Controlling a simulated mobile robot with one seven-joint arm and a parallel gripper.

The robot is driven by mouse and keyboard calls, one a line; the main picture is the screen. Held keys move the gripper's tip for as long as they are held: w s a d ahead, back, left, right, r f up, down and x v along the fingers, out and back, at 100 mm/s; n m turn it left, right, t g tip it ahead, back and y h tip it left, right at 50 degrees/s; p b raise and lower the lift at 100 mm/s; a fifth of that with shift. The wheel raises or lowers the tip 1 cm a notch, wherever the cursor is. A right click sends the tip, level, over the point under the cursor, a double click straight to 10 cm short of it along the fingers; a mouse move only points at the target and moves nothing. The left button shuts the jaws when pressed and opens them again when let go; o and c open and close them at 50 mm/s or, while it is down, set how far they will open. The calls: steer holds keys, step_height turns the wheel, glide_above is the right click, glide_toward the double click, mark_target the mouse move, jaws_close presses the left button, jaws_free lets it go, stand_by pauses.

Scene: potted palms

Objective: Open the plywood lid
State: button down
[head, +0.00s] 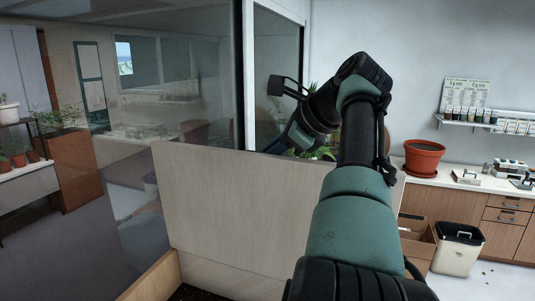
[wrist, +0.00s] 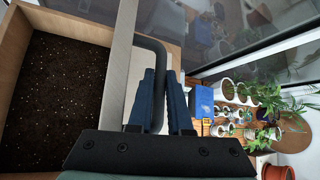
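The plywood lid (head: 235,205) stands raised, close to upright, above the wooden planter box (head: 152,278) in the head view. In the wrist view the lid (wrist: 117,75) shows nearly edge-on as a pale strip, with a dark bar handle (wrist: 156,50) on its right side. My gripper (wrist: 163,72) has its blue fingers on either side of the handle, shut on it. In the head view my arm reaches over to the lid's far side, and the lid hides the fingertips. Dark soil (wrist: 58,85) lies exposed in the box in the wrist view.
A glass partition (head: 190,100) stands behind the lid. At the right are a counter (head: 440,183) with a terracotta pot (head: 423,157), and a bin (head: 457,250) on the floor. Potted plants (wrist: 240,110) stand beyond my gripper in the wrist view.

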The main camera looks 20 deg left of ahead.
steer(key=c, duration=1.1)
jaws_free()
steer(key=shift+s+f, duration=0.1)
steer(key=shift+f, duration=0.35)
steer(key=shift+o, duration=1.3)
steer(key=shift+r, duration=0.15)
steer(key=b+v, duration=0.1)
steer(key=v, duration=1.2)
steer(key=shift+b, duration=0.4)
